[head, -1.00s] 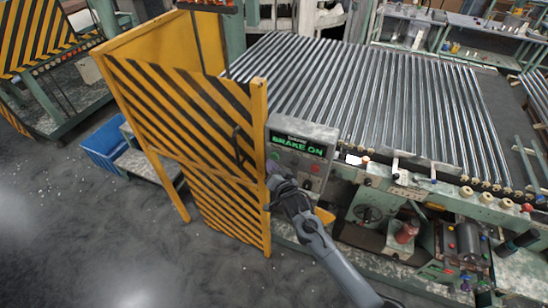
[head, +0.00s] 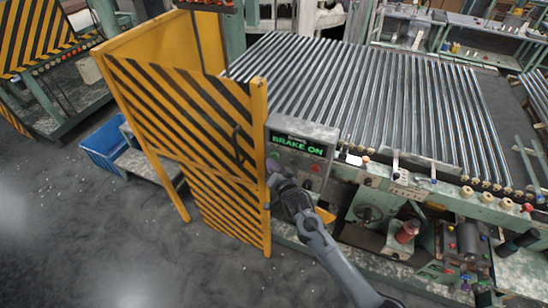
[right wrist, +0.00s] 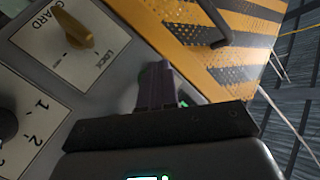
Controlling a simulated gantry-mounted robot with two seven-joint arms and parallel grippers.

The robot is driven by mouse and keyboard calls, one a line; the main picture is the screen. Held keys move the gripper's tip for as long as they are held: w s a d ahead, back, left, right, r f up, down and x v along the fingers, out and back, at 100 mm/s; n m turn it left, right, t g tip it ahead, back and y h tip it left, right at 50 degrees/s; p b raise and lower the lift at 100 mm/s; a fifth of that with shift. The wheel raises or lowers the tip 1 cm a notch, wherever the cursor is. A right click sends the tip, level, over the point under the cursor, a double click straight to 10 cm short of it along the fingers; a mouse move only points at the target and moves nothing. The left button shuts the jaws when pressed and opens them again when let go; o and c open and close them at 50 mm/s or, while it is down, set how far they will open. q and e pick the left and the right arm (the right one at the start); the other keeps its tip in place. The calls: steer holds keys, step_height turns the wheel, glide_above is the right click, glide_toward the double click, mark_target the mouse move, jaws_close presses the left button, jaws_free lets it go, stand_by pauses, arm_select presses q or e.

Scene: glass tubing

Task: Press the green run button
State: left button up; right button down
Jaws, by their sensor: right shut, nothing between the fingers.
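The control box (head: 328,135) stands beside the striped guard door, and its display (head: 298,146) reads "BRAKE ON" in green letters. My right gripper (head: 273,166) is shut and empty, at the lower left of the box's face. In the right wrist view its dark fingers (right wrist: 158,82) point at the panel. A little green (right wrist: 184,101) shows beside the fingers, apparently the green run button, which they mostly hide. I cannot tell whether the fingertips touch it. A red button (head: 315,168) sits to the right on the box. My left gripper is not in view.
The yellow-and-black guard door (head: 205,150) is close to the left of my gripper. A yellow guard-lock knob (right wrist: 76,32) and a black dial (right wrist: 6,126) are on the panel. Glass tubes (head: 370,95) lie on the machine behind the box.

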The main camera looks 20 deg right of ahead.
steer(key=shift+w+d, duration=0.15)
steer(key=shift+w+d, duration=0.2)
stand_by(0.7)
steer(key=shift+w+d+b, duration=0.15)
steer(key=shift+d+b, duration=0.05)
steer(key=shift+b, duration=0.1)
steer(key=shift+a, duration=0.1)
stand_by(0.6)
steer(key=shift+s+a+p, duration=0.55)
steer(key=shift+s+p, duration=0.05)
steer(key=shift+p, duration=0.05)
steer(key=shift+s+a, duration=0.1)
